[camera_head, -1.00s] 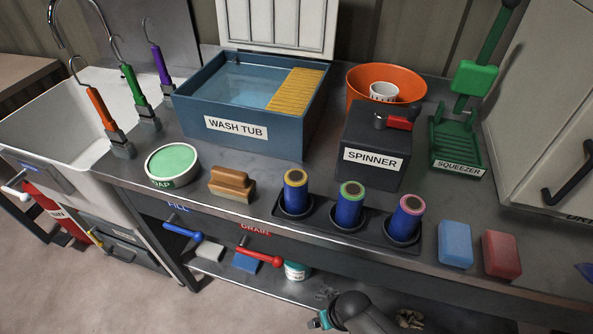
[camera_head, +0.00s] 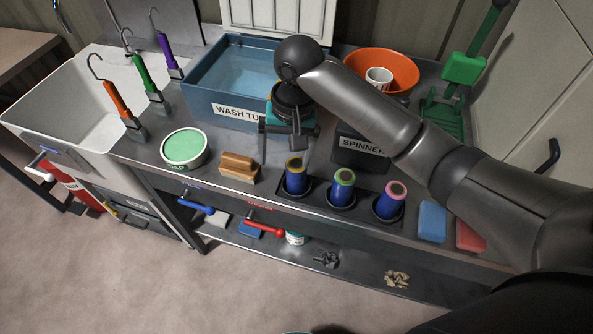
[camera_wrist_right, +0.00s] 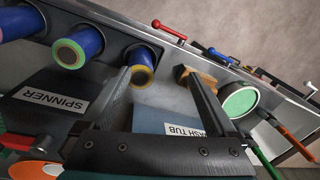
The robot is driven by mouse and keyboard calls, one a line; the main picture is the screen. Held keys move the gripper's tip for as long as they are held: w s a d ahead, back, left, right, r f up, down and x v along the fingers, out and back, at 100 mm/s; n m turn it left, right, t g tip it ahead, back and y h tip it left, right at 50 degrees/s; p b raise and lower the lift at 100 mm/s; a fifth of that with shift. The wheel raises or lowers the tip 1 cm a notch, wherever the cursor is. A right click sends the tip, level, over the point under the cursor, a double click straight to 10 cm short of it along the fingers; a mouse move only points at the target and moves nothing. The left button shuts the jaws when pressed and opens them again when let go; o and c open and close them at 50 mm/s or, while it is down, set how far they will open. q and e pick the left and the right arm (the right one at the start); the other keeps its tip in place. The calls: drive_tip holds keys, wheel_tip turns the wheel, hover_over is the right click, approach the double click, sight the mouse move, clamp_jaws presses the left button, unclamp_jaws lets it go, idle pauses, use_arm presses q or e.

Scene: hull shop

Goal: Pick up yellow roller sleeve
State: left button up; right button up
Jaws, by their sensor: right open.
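The yellow roller sleeve (camera_head: 296,176) is a blue cylinder with a yellow end ring. It stands upright in the leftmost cup of the black holder (camera_head: 316,200). My right gripper (camera_head: 287,150) is open and points down above and just behind that sleeve, near the wash tub's front. In the right wrist view the yellow sleeve (camera_wrist_right: 143,68) lies ahead, by the tip of the left finger; the open fingers (camera_wrist_right: 160,82) have nothing between them. I cannot tell whether that finger touches it. My left gripper is not in view.
Green-ended (camera_head: 343,188) and pink-ended (camera_head: 390,200) sleeves stand in the same holder. A wooden-handled brush (camera_head: 238,168) and soap dish (camera_head: 184,148) lie left of it. The wash tub (camera_head: 215,80) and spinner (camera_head: 358,152) are behind. Blue (camera_head: 432,221) and red sponges lie right.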

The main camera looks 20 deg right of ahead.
sight(297, 163)
drive_tip(key=w+d+r+m+h, duration=0.1)
drive_tip(key=w+d+r+m, duration=0.15)
drive_tip(key=r, duration=0.35)
drive_tip(key=shift+n+g, duration=0.25)
drive_tip(key=shift+g, duration=0.05)
drive_tip(key=f, duration=0.6)
drive_tip(key=s+f, duration=0.1)
drive_tip(key=f, duration=0.2)
drive_tip(key=shift+d, duration=0.3)
drive_tip(key=shift+w+f+b, duration=0.2)
drive_tip(key=shift+f+b, duration=0.05)
drive_tip(key=shift+f, duration=1.2)
drive_tip(key=shift+w+f+b, duration=0.15)
drive_tip(key=shift+f+b, duration=0.1)
drive_tip(key=shift+f, duration=1.15)
drive_tip(key=shift+c, duration=0.4)
drive_tip(key=c, duration=1.4)
